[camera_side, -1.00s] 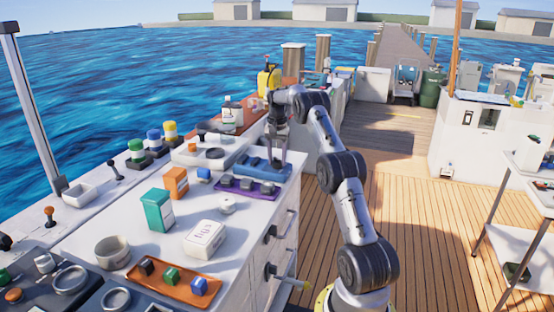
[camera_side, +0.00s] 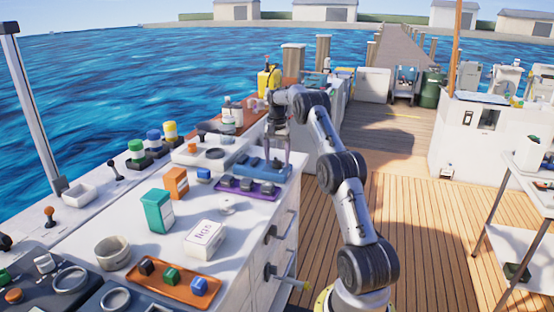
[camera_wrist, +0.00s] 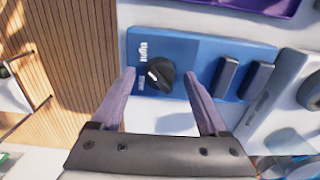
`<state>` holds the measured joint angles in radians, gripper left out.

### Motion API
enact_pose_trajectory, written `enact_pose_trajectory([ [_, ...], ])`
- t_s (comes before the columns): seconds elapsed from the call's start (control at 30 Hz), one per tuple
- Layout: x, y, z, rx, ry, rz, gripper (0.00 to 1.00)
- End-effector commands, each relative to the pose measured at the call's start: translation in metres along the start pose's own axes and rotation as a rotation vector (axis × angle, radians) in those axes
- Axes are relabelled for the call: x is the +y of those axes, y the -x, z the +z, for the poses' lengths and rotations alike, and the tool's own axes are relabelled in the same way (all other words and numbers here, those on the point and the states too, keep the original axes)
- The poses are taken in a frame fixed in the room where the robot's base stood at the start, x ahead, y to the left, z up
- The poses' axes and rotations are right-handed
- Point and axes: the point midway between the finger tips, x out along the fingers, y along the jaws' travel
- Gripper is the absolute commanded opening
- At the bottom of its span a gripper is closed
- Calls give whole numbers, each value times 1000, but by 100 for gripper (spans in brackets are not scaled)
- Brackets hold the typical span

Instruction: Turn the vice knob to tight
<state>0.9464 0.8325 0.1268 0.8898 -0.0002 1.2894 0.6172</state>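The vice is a blue block (camera_wrist: 205,50) at the right edge of the white bench, also visible in the side view (camera_side: 250,164). Its black round knob (camera_wrist: 162,75) has a pale mark on its left side in the wrist view. White lettering "tight" is printed to the knob's upper left, with smaller unreadable lettering lower left. My gripper (camera_wrist: 159,72) is open, with one finger to each side of the knob in the wrist view. I cannot tell whether either finger touches it. In the side view my gripper (camera_side: 277,153) points down over the vice's right end, hiding the knob.
A purple tray (camera_side: 245,189) with several grey pieces lies just in front of the vice. Two dark blue upright blocks (camera_wrist: 242,78) stand right of the knob. A white box (camera_side: 205,238) and an orange tray (camera_side: 172,286) are nearer. Wooden deck lies right of the bench.

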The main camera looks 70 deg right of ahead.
Motion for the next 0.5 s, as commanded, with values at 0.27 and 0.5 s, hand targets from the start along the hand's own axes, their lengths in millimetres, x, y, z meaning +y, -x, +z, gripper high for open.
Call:
enact_pose_trajectory([
  [0.27, 0, 3, 0, -1, 0, 1, 77],
  [0.5, -1, 40, -1, 2, 0, -2, 77],
])
